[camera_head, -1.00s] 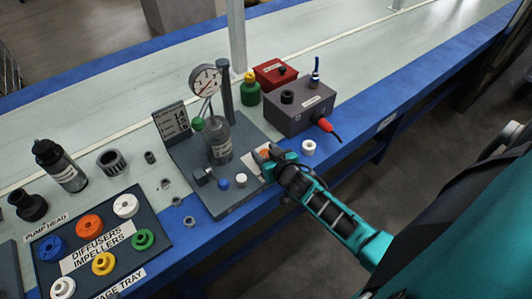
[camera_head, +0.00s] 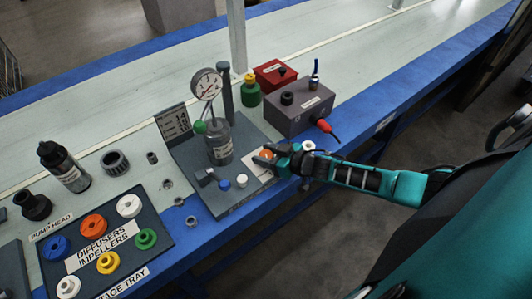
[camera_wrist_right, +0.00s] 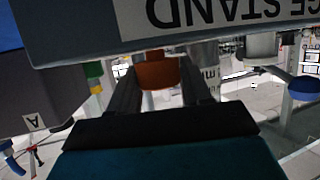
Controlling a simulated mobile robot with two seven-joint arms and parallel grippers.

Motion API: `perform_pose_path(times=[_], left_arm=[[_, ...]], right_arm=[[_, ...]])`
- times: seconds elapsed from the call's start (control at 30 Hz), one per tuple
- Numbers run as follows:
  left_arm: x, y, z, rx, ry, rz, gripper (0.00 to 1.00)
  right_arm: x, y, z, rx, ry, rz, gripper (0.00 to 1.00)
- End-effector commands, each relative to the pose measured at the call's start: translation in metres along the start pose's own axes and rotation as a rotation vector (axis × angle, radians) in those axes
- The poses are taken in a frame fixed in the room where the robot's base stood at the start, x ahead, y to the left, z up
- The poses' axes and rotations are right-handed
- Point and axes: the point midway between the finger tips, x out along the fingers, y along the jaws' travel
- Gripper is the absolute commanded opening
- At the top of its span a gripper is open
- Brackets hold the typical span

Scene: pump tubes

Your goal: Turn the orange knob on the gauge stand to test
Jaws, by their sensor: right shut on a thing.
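The orange knob (camera_head: 266,155) is at the stand's right side. My right gripper (camera_head: 264,156) reaches in from the right and is shut on the knob. In the right wrist view the orange knob (camera_wrist_right: 158,72) sits between the two dark fingers (camera_wrist_right: 158,88), under the upside-down stand label (camera_wrist_right: 180,15). The knob's pointer marks are too small or hidden to read. My left gripper is not in view.
A grey box (camera_head: 300,112) with a red plug (camera_head: 324,125) stands right of the stand. A red box (camera_head: 276,74) and a green bottle (camera_head: 250,92) are behind. A tray (camera_head: 150,262) with coloured impellers is at left.

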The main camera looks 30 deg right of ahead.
Motion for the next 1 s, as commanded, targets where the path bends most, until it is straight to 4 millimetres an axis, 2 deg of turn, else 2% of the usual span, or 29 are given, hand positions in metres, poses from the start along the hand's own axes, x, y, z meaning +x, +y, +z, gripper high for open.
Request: perform_pose_path(times=[0.03, 0.27, 0.5, 1.0], left_arm=[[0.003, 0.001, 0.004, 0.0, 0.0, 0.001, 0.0], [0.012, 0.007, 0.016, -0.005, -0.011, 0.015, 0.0], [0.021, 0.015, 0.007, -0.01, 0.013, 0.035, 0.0], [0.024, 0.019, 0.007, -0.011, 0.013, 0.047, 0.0]], right_arm=[[0.001, 0.005, 0.002, -0.026, -0.002, -0.039, 0.18], [0.002, 0.004, 0.003, -0.099, 0.0, -0.219, 0.18], [0.002, 0.003, 0.002, -0.151, 0.0, -0.354, 0.18], [0.001, 0.001, 0.0, -0.189, 0.002, -0.45, 0.18]])
